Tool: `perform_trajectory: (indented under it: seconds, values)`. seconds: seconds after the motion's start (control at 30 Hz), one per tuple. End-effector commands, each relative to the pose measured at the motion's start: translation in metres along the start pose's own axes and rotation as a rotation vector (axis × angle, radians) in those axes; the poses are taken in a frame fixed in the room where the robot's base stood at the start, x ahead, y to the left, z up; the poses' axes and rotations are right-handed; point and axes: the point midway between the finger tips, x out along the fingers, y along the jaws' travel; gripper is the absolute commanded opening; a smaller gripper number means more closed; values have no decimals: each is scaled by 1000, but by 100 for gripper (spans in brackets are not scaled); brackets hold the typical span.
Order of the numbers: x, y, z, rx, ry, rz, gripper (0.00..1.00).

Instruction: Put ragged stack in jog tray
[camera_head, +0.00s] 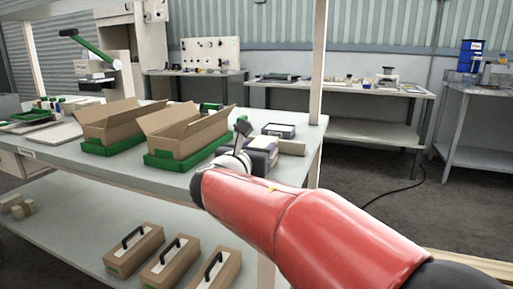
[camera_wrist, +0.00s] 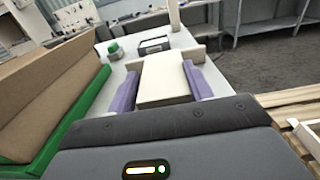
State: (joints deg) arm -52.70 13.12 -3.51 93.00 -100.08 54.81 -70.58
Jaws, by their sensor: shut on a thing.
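My gripper (camera_wrist: 160,72) has two purple fingers, one on each side of a pale cream block-like stack (camera_wrist: 164,85), and is shut on it. The stack's near end is hidden by the dark gripper body, and its ragged edges cannot be made out.
Open cardboard boxes (camera_head: 189,131) in green trays (camera_head: 163,160) stand left of my gripper. A dark shallow box (camera_head: 279,130) lies behind it. Handled cartons (camera_head: 171,262) sit on the lower shelf. A table post (camera_head: 318,70) rises near the right edge. Wooden slats (camera_wrist: 283,101) are at right in the wrist view.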

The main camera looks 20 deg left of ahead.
Motion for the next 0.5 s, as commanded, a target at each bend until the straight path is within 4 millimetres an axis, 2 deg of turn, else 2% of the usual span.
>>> perform_trajectory:
  seconds: [0.13,0.17,0.3,0.5]
  values:
    - [0,0,-4,0,0,0,25]
    - [0,0,-4,0,0,0,52]
    - [0,0,-3,0,0,0,70]
    - [0,0,-2,0,0,0,72]
